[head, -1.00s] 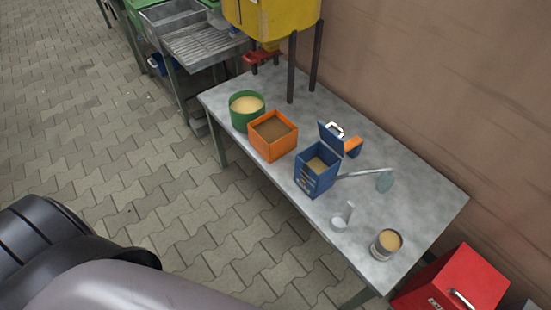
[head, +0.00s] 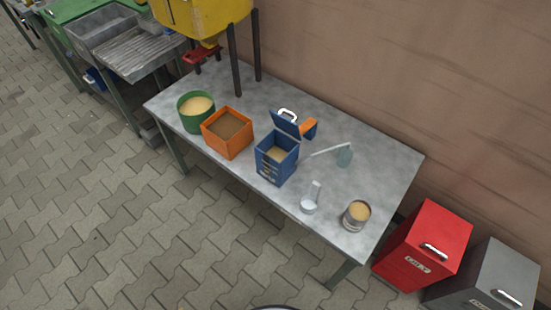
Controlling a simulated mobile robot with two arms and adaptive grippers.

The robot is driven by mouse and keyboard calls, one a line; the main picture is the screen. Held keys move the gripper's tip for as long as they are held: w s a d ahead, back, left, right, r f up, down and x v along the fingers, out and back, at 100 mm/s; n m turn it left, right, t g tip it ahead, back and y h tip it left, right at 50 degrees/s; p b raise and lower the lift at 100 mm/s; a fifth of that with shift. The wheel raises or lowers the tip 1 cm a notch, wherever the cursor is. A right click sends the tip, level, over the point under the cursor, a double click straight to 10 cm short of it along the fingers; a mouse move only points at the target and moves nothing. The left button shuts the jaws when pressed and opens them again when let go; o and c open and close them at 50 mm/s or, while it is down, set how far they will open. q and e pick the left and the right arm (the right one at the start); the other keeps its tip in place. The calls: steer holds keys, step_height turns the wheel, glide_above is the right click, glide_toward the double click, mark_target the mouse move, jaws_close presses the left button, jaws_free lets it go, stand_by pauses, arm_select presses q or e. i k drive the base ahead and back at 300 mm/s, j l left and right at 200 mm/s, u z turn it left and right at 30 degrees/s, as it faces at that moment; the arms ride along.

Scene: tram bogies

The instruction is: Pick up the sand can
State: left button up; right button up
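On the grey metal table (head: 300,95), several containers hold sand-like material. A small round metal tin (head: 352,222) with tan fill stands upright at the table's near right corner. A blue box-shaped can (head: 270,170) with its lid raised and tan fill inside stands near the front edge, left of the tin. I cannot tell for certain which of these is the sand can. A green round tub (head: 193,120) with pale sand and an orange square bin (head: 230,145) with brown fill stand farther left. Neither of my grippers is in view.
A small white scoop (head: 309,205), a long-handled tool (head: 343,155) and an orange piece (head: 309,128) lie around the blue can. A yellow hopper (head: 205,12) stands on legs at the back. Red (head: 425,245) and grey (head: 485,280) boxes stand at right. Paved floor is open at left.

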mark_target(357, 214)
steer(key=z, duration=0.95)
